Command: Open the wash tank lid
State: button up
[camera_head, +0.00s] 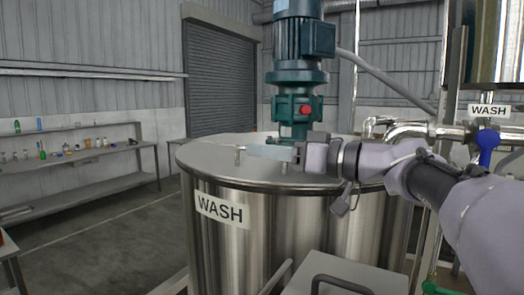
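The wash tank (240,235) is a large steel cylinder with a white WASH label on its front. Its round, flat lid (215,160) lies level on the rim and looks shut. Small metal posts, possibly of a handle, stand on the lid near its front left. My gripper (256,151) reaches in from the right, low over the lid beside these posts, its fingers pointing left. The fingers are seen from the side, so I cannot tell whether they are open, shut or touching anything. My arm hides the right part of the lid.
A green motor (300,60) with a red button stands above the lid, behind my gripper. Pipes with a blue valve handle (488,140) are at the right. Shelves (85,165) with small bottles stand at the left, with clear floor before them.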

jog(key=shift+a, duration=0.15)
jog(key=shift+w, duration=0.1)
grip_shut()
dwell(1.3)
